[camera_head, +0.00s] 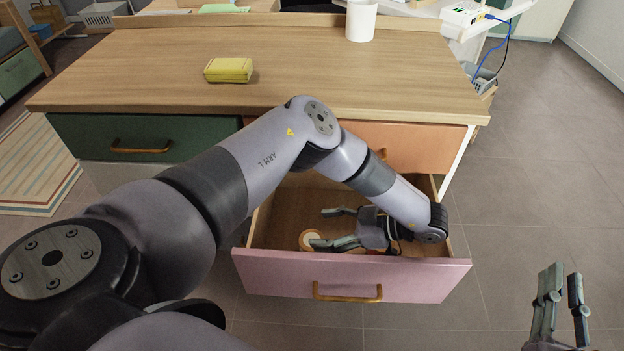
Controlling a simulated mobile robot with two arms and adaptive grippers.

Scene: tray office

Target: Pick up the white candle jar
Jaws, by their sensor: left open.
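A round, pale object with a tan rim (306,239), which looks like the candle jar, is in the open pink-fronted drawer (350,275). Only part of it shows. My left gripper (325,228) reaches into the drawer from the right, open, its fingers pointing left. Its lower finger overlaps the round object in the picture. I cannot tell whether they touch. My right gripper (563,277) is at the lower right, outside the drawer and over the floor. Its fingers are apart with nothing between them.
A plain white cylinder (361,20) stands at the back of the wooden desk (150,60), and a yellow block (229,70) lies on the desk. A shut green drawer (110,138) is at left. My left arm crosses before the desk. Floor is clear at right.

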